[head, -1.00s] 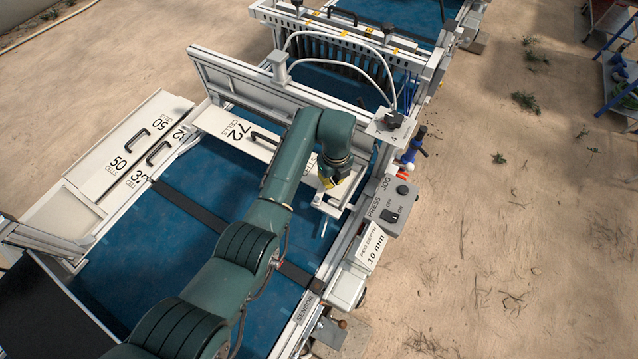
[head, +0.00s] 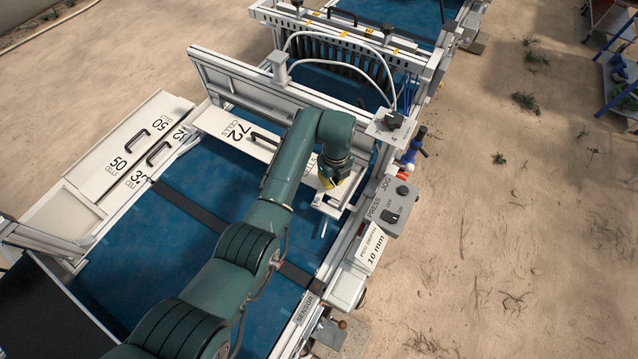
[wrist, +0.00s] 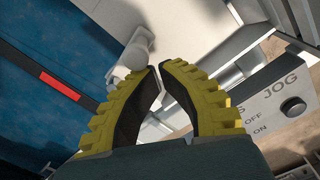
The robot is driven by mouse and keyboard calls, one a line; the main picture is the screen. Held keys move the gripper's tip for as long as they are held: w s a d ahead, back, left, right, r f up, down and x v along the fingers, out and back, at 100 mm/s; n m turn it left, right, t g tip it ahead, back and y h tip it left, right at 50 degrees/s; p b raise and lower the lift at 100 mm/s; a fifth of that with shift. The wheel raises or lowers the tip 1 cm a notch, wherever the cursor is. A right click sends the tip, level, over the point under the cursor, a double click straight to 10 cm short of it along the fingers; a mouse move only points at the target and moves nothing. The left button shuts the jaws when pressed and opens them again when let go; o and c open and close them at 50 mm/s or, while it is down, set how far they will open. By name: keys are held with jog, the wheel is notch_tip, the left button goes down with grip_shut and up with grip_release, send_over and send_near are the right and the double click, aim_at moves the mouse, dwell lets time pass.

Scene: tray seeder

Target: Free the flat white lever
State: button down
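A flat white L-shaped piece (head: 327,208) lies by the right rail of the seeder, just below my gripper (head: 329,183); I cannot tell for certain that it is the lever. In the wrist view, a pale flat bar with a rounded grey-white knob (wrist: 133,56) lies just beyond my fingertips (wrist: 158,69). The yellow ridged fingers with dark pads converge to a very narrow gap at their tips. Nothing is visibly held between them. White surfaces show through the wider gap behind the tips. Whether the fingers touch the bar or knob is unclear.
A grey control box (head: 391,205) with a knob and switch stands close to the right. The white 72-cell plate (head: 222,127) lies to the left, before a raised panel. Blue belt (head: 225,215) spreads below. A small pale rod (head: 323,230) stands nearby.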

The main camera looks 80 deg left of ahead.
jog(key=shift+f, duration=0.15)
jog(key=shift+f+b, duration=0.55)
jog(key=shift+f, duration=0.3)
jog(key=shift+a, duration=0.15)
